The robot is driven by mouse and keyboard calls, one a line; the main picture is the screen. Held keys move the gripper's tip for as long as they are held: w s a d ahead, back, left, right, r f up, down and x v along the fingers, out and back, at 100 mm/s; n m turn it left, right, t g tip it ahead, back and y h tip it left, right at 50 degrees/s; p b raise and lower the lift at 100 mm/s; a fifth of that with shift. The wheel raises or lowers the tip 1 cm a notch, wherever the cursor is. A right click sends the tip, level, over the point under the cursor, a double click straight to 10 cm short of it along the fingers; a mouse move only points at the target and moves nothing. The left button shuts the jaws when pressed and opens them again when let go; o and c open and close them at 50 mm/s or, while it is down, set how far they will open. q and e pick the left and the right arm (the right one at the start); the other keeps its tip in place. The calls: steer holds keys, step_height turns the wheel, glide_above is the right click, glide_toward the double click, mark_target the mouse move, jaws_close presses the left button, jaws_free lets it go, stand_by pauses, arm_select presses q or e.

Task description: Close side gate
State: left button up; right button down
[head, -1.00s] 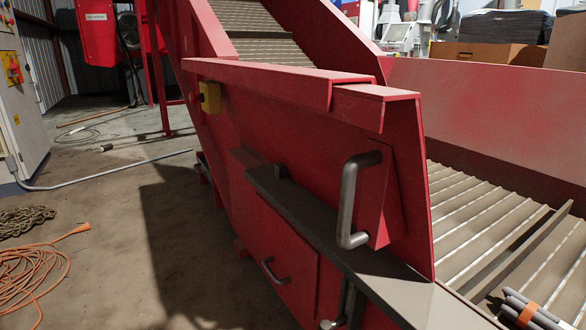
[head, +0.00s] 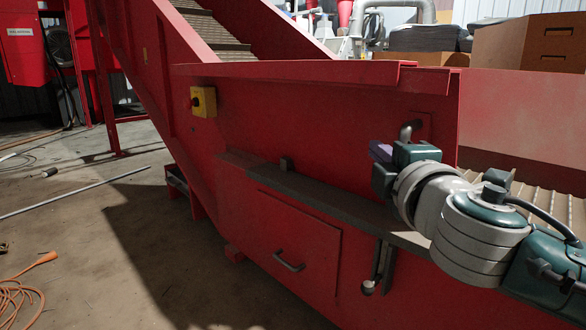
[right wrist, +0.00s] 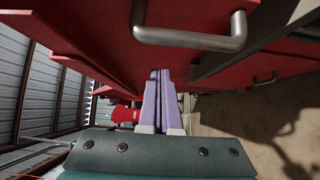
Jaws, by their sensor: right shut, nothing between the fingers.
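The side gate (head: 433,105) is the red panel at the right end of the red machine side, under a short piece of top rail. It looks close to in line with the side wall; I cannot tell whether it is fully shut. Its grey bar handle (head: 408,130) is partly hidden behind my right gripper (head: 379,151). The handle (right wrist: 195,38) shows whole at the top of the right wrist view. The purple fingers of my right gripper (right wrist: 158,75) are together and empty, beside the handle and not around it. My left gripper is not in view.
A dark ledge (head: 320,193) runs along the machine side below the gate. Under it are a lower hatch (head: 295,235) with a small handle and a hanging latch bar (head: 383,265). A yellow switch box (head: 204,102) is further left. The floor at left is mostly open, with an orange cord (head: 18,298).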

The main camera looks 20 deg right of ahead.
steer(key=d, duration=0.1)
steer(key=d+b, duration=0.1)
steer(key=d, duration=0.1)
steer(key=shift+w+b, duration=0.25)
steer(key=shift+b, duration=0.05)
stand_by(0.3)
steer(key=shift+s+d, duration=0.1)
